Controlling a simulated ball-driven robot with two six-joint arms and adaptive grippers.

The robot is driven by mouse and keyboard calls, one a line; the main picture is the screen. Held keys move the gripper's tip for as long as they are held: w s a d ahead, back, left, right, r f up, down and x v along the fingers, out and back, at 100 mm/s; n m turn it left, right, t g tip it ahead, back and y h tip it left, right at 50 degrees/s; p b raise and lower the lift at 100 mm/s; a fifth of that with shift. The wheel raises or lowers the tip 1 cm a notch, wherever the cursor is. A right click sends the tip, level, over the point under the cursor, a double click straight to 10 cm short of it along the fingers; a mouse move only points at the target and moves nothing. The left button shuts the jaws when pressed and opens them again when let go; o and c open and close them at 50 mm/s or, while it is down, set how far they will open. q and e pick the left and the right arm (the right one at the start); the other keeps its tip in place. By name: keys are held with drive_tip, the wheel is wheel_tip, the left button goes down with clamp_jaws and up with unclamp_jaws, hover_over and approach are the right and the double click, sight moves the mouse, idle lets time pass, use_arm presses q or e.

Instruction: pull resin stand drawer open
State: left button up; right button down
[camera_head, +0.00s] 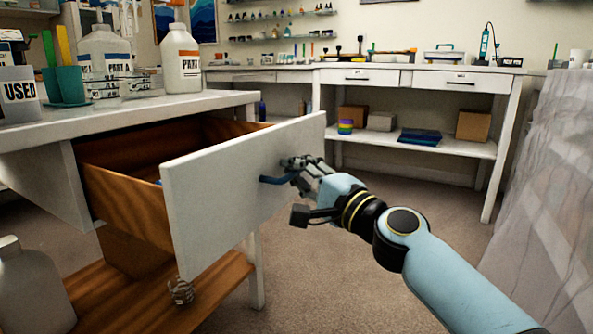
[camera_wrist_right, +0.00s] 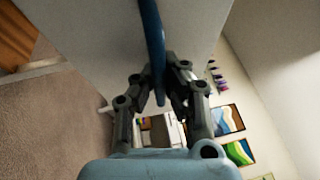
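The resin stand (camera_head: 150,110) is the white table at the left in the head view. Its drawer (camera_head: 215,195) is pulled well out, showing brown wooden sides and part of its inside. A blue handle (camera_head: 275,180) is on the drawer's white front. My right gripper (camera_head: 297,172) is at the handle, its fingers closed around it. In the right wrist view, the blue handle (camera_wrist_right: 153,35) runs between the fingers of the right gripper (camera_wrist_right: 160,85), with the white drawer front (camera_wrist_right: 95,40) behind. My left gripper is in neither view.
On the stand are a PART A bottle (camera_head: 105,50), another white bottle (camera_head: 182,60), a USED container (camera_head: 18,95) and a teal cup (camera_head: 67,85). A lower wooden shelf (camera_head: 130,300) sits below. A white workbench (camera_head: 420,75) stands behind. Open floor (camera_head: 330,290) lies before the drawer.

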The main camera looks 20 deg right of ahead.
drive_tip(key=c, duration=1.4)
unclamp_jaws()
drive_tip(key=shift+f, duration=0.15)
drive_tip(key=shift+v, duration=3.75)
